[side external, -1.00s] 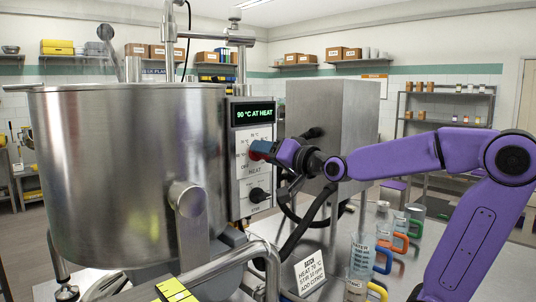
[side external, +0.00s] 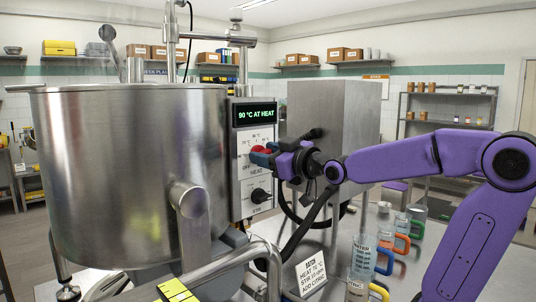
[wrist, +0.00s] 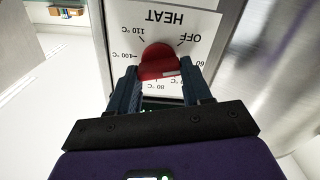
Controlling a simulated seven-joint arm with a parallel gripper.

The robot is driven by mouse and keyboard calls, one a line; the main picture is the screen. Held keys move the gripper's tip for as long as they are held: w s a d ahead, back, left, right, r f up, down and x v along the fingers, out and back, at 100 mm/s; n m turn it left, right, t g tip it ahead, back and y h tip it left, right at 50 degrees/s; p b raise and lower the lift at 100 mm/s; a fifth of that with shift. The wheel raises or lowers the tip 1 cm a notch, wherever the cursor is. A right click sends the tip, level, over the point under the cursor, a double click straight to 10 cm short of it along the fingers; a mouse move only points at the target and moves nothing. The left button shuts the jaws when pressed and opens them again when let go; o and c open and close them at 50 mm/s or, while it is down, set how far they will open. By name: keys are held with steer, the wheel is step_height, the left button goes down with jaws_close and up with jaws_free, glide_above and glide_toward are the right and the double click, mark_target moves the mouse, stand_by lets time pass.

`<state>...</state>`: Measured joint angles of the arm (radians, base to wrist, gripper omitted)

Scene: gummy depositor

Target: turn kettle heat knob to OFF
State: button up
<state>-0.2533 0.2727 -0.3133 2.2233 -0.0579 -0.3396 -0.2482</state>
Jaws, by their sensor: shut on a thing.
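The red heat knob (wrist: 158,60) sits on the white HEAT dial plate (wrist: 185,18), which appears upside down in the wrist view. My gripper (wrist: 160,76) has one blue finger on each side of the knob and is shut on it. A pale mark shows on the knob's lower right edge; I cannot tell exactly which setting it points to. OFF is printed at the knob's upper right in that view. In the side view, the red knob (side external: 259,150) shows between my fingers (side external: 263,157).
A black lower knob (side external: 260,196) is below the HEAT dial. The large steel kettle (side external: 125,170) stands left of the panel and a grey steel box (side external: 335,115) behind my gripper. A recipe card (side external: 312,272) and measuring cups (side external: 362,255) stand on the bench.

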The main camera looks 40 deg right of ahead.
steer(key=n, duration=0.5)
steer(key=shift+a+f, duration=0.1)
steer(key=shift+n, duration=0.4)
steer(key=o, duration=1.1)
steer(key=shift+c, duration=0.2)
steer(key=shift+s, duration=0.15)
steer(key=s, duration=1.7)
steer(key=shift+s, duration=0.1)
